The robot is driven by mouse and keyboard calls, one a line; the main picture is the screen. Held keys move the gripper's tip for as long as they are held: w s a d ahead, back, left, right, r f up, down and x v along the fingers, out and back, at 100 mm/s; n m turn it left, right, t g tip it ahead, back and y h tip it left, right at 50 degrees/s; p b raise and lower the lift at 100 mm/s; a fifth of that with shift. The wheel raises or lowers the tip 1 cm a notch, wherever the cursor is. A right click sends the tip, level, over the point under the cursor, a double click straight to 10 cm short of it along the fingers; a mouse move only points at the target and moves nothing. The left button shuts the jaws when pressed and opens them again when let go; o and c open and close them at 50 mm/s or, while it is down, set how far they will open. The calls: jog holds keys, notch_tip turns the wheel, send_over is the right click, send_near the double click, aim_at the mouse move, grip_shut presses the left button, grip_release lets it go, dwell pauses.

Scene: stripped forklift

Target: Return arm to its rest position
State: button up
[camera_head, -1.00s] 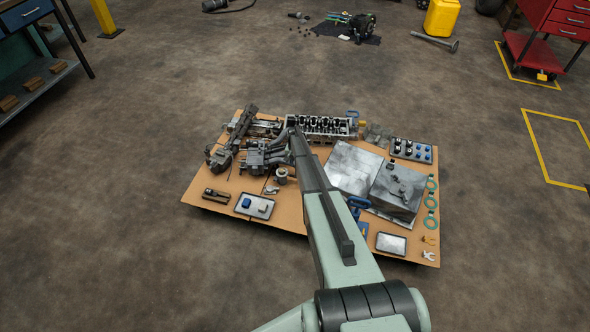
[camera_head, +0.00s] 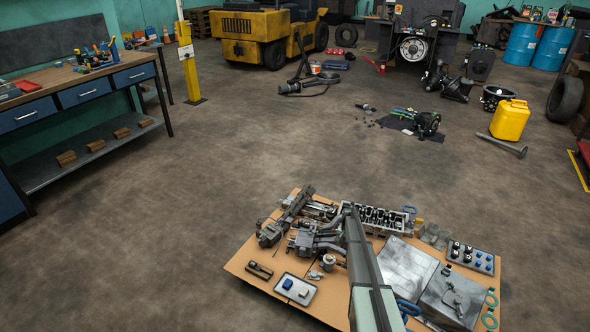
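My arm reaches up from the lower middle of the head view, over a sheet of cardboard (camera_head: 248,262) on the floor. Its dark far end, where my gripper (camera_head: 348,212) is, lies in front of the cylinder head (camera_head: 378,217). The fingers cannot be made out, so I cannot tell whether they are open or shut. Nothing held can be seen.
Engine parts (camera_head: 301,233), a small tray (camera_head: 296,289), grey metal plates (camera_head: 408,265) and a socket tray (camera_head: 471,258) lie on the cardboard. A workbench (camera_head: 85,84) stands left. A yellow canister (camera_head: 510,120) and a forklift (camera_head: 265,40) are further back.

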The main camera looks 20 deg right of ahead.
jog(key=s+a+r+n+g, duration=0.2)
jog(key=s+a, duration=0.9)
jog(key=s, duration=1)
jog(key=s+a+r+n+g, duration=0.2)
jog(key=s+a+n, duration=0.2)
jog(key=s+a, duration=0.7)
jog(key=s+a+r+n+g, duration=0.2)
jog(key=s+a, duration=1)
jog(key=s, duration=1.9)
jog(key=shift+s+n+g, duration=0.4)
jog(key=shift+n, duration=0.1)
jog(key=shift+o, duration=0.3)
jog(key=shift+a, duration=0.1)
